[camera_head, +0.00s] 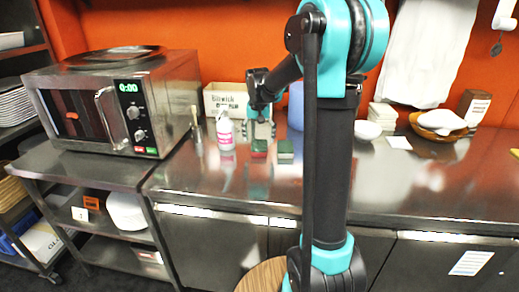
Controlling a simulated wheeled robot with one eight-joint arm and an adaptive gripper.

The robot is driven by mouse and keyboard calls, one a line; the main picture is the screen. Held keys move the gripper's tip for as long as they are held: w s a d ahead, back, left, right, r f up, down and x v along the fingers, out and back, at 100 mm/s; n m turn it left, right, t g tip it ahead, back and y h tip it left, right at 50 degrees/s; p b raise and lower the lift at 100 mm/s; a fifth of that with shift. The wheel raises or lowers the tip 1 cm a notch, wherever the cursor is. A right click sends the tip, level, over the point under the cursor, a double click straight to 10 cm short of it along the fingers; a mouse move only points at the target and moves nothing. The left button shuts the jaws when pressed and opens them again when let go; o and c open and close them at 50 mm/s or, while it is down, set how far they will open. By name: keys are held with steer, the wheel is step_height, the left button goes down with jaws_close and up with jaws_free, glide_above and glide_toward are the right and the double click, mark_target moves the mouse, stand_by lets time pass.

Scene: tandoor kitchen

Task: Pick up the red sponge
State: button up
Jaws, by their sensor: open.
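I cannot tell whether the fingers touch the sponge. My arm's upright links stand in front of the counter to the right of the sponge.
A green sponge (285,149) lies close to the right of the red one. A white and pink bottle (225,132) stands to the left, with a white box (226,98) behind. A microwave (124,103) stands further left. The counter (200,178) is clear in front.

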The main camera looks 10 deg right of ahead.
mark_target(260, 145)
steer(key=f, duration=0.4)
steer(key=shift+w+d, duration=0.15)
steer(key=shift+w, duration=0.15)
steer(key=shift+c, duration=0.3)
steer(key=c, duration=0.8)
